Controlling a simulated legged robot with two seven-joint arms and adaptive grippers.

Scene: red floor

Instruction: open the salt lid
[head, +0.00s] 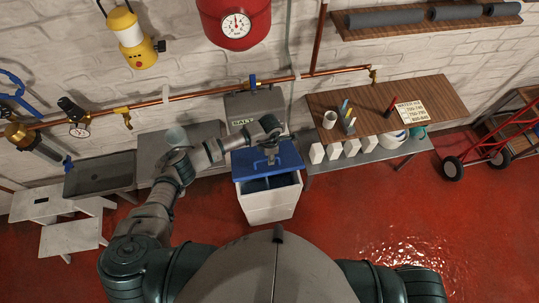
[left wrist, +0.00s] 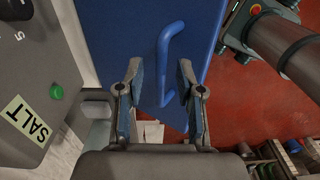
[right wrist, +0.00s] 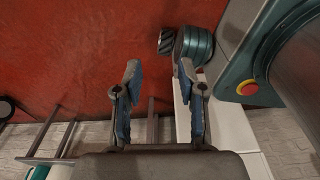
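The salt bin is a white box (head: 270,203) with a blue lid (head: 287,153), below a grey unit labelled SALT (head: 254,103). A darker blue area shows in front of the lid; I cannot tell whether the lid is raised. My left gripper (head: 270,157) is over the lid. In the left wrist view, the lid (left wrist: 115,45) carries a blue bar handle (left wrist: 168,50). My left gripper (left wrist: 160,90) is open, with the handle's near end appearing between its fingers; contact is not clear. My right gripper (right wrist: 158,90) is open and empty, outside the head view.
A wooden-topped table (head: 440,90) with white blocks along its front shelf stands right of the bin. A grey sink (head: 100,179) and white steps (head: 70,238) are at left. A red hand cart (head: 490,145) is at far right. Red floor in front is clear.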

